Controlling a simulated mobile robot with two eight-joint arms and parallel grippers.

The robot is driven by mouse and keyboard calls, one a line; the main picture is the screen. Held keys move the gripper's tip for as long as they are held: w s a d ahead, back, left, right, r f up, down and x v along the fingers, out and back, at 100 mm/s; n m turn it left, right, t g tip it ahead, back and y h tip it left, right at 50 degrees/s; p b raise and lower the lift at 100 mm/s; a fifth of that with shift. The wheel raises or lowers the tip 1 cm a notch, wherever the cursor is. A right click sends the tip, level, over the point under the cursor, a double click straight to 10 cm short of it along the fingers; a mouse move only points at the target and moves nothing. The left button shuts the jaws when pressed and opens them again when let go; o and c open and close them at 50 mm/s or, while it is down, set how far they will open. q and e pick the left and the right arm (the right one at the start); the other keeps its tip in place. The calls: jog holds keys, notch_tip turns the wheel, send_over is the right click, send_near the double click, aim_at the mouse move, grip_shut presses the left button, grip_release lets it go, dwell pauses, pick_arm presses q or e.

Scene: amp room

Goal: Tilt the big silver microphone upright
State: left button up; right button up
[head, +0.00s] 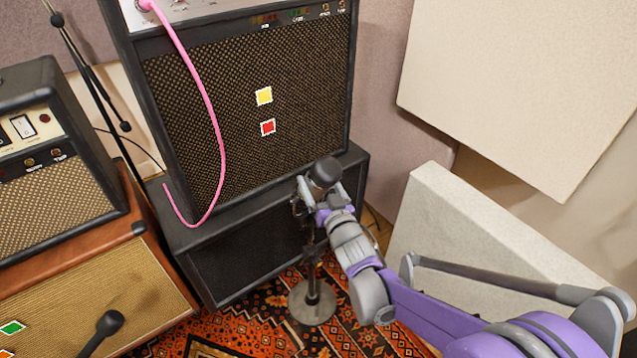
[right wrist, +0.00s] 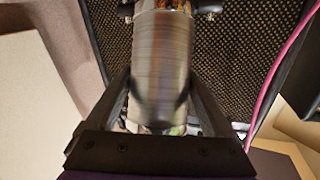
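The big microphone (head: 325,172) sits on a short stand in front of the tall amp. Its dark rounded end shows in the head view, and most of its body is hidden by my right gripper (head: 322,193). In the right wrist view its ribbed silver body (right wrist: 163,60) lies between the two fingers of my right gripper (right wrist: 162,82). The fingers appear to press against both sides of it. Its exact tilt is hard to tell. The stand's round metal base (head: 312,302) rests on the rug. My left gripper is not in view.
The tall amp (head: 265,65) stands on a black cabinet (head: 245,262) behind the stand. A pink cable (head: 208,100) hangs down its front. Smaller amps (head: 55,200) stand at left, with another dark microphone (head: 108,324) low in front. A pale panel (head: 440,215) stands at right, behind my arm.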

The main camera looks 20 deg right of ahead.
grip_shut()
